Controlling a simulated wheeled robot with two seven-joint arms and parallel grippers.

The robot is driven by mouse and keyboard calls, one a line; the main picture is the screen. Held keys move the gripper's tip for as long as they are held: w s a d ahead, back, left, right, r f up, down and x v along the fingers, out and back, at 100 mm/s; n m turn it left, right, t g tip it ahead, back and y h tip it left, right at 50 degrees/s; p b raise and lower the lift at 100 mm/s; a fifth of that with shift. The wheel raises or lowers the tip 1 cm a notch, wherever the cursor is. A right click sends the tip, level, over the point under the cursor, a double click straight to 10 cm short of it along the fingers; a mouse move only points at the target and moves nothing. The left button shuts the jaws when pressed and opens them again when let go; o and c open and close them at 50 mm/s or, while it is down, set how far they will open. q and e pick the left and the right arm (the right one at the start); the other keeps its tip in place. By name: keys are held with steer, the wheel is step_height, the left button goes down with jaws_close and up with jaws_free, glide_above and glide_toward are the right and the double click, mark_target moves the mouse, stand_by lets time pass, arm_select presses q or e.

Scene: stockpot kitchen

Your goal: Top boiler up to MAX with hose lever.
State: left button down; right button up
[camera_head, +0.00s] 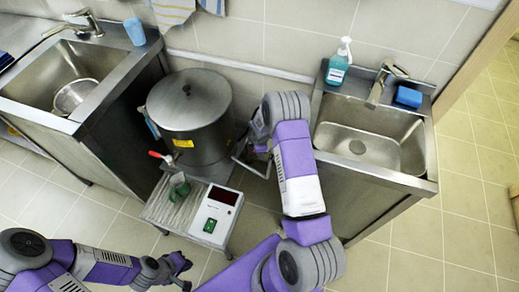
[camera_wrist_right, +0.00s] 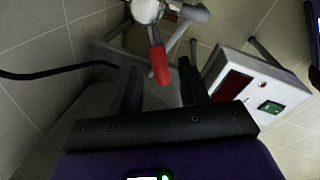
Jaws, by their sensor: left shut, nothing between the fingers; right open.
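The boiler (camera_head: 190,112) is a large lidded steel pot with a yellow label. A red-handled tap (camera_head: 155,154) sits at its front left. No MAX mark is readable. My right gripper (camera_head: 247,150) is beside the boiler's right side, largely hidden by my arm in the head view. In the right wrist view my right gripper (camera_wrist_right: 160,85) is open, with a red lever (camera_wrist_right: 160,65) showing between its fingers; I cannot tell whether they touch it. The lever joins a pale metal fitting (camera_wrist_right: 145,10). My left gripper (camera_head: 178,270) is shut and empty, low in front of the stand.
A white control box (camera_head: 215,215) with a dark red display and green button stands before the boiler, beside a dark green cup (camera_head: 180,187) on a slatted tray (camera_head: 160,208). Sinks stand left (camera_head: 35,85) and right (camera_head: 370,145).

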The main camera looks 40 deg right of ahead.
step_height(320, 180, up, 6)
steer(key=s+p, duration=0.1)
steer(key=shift+a+p, duration=0.3)
stand_by(6.7)
